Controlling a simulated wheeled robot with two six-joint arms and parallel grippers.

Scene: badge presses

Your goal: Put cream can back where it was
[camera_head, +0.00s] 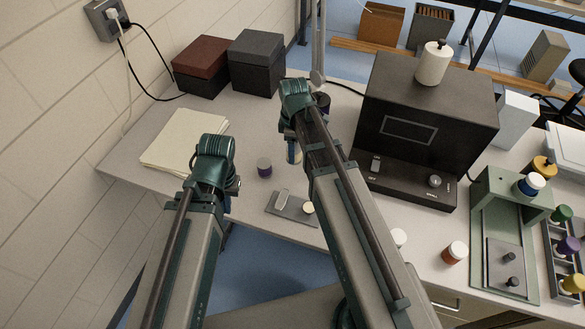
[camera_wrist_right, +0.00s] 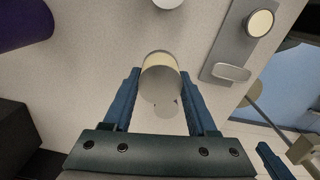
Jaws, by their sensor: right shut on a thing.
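The cream can (camera_wrist_right: 160,68) has a cream side and a pale grey end, and sits between the blue fingers of my right gripper (camera_wrist_right: 160,92) in the right wrist view. The right gripper is shut on it, over the pale tabletop. In the head view the right gripper (camera_head: 293,153) is beside the black press and its arm hides most of the can. I cannot tell whether the can touches the table. My left gripper (camera_head: 234,186) hangs near the table's front left, beside the paper stack; its fingers are mostly hidden.
A grey plate with a cream disc (camera_head: 293,207) lies near the front edge. A dark can (camera_head: 322,104) stands behind the right gripper. The black press (camera_head: 430,125) is to the right; a paper stack (camera_head: 185,140) lies left.

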